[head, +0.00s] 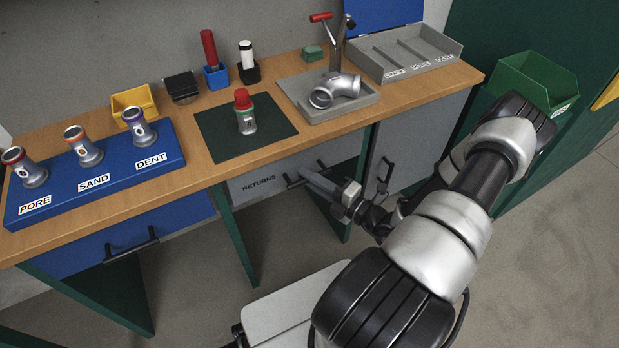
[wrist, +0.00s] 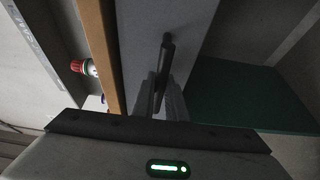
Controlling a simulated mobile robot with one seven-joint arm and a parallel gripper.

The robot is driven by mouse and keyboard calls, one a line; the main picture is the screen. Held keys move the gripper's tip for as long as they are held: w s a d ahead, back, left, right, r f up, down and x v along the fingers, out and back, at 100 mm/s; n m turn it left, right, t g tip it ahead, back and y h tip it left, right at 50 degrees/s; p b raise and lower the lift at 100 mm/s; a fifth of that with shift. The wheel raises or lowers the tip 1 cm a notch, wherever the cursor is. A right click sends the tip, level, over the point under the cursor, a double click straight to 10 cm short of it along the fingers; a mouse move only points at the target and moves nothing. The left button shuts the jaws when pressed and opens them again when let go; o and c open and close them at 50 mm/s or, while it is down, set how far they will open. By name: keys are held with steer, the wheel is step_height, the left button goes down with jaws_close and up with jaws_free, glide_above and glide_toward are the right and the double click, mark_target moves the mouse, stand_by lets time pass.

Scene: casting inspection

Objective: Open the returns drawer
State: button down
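The returns drawer (head: 262,182) is a grey front under the wooden tabletop, lettered RETURNS, and looks closed. Its black bar handle (head: 291,181) is partly hidden by my gripper in the head view. My gripper (head: 308,174) reaches in from the right with its fingertips at the handle. In the wrist view the handle (wrist: 167,48) runs upright in the picture, between my two close-set fingers (wrist: 160,92). The fingers look shut on the bar. The drawer front (wrist: 135,40) fills the middle behind it.
A blue drawer (head: 130,235) with its own handle is left, and a grey cabinet door (head: 410,140) is right. Green table legs (head: 235,238) stand below. On top are the blue stand (head: 100,185), a green mat (head: 215,135) and a tray (head: 365,97). Open floor lies in front.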

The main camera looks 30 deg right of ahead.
steer(key=s+p, duration=0.1)
steer(key=s, duration=2.3)
steer(key=shift+s+d, duration=0.3)
steer(key=shift+d, duration=0.15)
steer(key=c, duration=1.8)
jaws_free()
steer(key=shift+o, duration=0.2)
steer(key=v, duration=1.7)
steer(key=shift+s+p, duration=0.15)
steer(key=shift+p, duration=0.2)
steer(key=shift+d, duration=0.1)
